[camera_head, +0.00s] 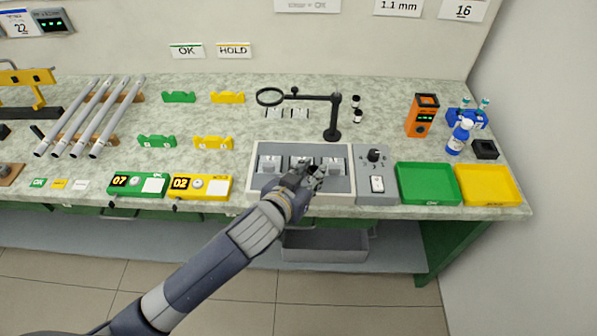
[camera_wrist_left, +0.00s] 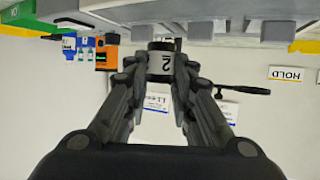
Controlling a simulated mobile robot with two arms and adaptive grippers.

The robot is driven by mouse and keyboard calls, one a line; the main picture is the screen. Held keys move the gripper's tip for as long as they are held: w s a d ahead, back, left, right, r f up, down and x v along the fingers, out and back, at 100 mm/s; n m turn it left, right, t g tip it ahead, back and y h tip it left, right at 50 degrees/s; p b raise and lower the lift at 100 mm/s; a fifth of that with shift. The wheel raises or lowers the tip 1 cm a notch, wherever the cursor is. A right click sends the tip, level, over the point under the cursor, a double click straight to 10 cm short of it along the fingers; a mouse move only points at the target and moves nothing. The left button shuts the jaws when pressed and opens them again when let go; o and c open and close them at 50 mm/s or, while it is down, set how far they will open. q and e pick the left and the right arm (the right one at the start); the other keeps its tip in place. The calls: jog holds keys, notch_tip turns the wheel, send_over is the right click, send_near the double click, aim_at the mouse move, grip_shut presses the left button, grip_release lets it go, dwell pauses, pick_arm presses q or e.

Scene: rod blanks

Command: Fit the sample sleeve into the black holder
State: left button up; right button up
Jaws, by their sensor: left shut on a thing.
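My left gripper (camera_head: 314,174) is over the grey tray with light blocks at the front of the bench. In the left wrist view my left gripper (camera_wrist_left: 160,80) is shut on a grey sleeve (camera_wrist_left: 160,64) marked with a 2, with a dark end. In the head view the sleeve is mostly hidden by the fingers; I cannot tell whether it touches a block. A small black square holder (camera_head: 485,149) stands at the right end of the bench, well away from the gripper. My right gripper is not in view.
The grey tray (camera_head: 258,197) and a grey switch box (camera_head: 376,197) are near the gripper. Green (camera_head: 427,204) and yellow (camera_head: 490,204) trays lie to the right. A magnifier stand (camera_head: 334,115) rises behind. A blue bottle (camera_head: 459,137) and orange device (camera_head: 422,116) stand near the holder.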

pick_arm(q)
jog(key=w+a, duration=0.1)
jog(key=a, duration=0.2)
jog(key=shift+w+f, duration=0.15)
jog(key=shift+w, duration=0.25)
notch_tip(320, 180, down, 3)
jog(key=shift+d+f+p, duration=0.1)
jog(key=shift+p, duration=0.3)
jog(key=shift+f, duration=0.3)
jog(key=o, duration=0.7)
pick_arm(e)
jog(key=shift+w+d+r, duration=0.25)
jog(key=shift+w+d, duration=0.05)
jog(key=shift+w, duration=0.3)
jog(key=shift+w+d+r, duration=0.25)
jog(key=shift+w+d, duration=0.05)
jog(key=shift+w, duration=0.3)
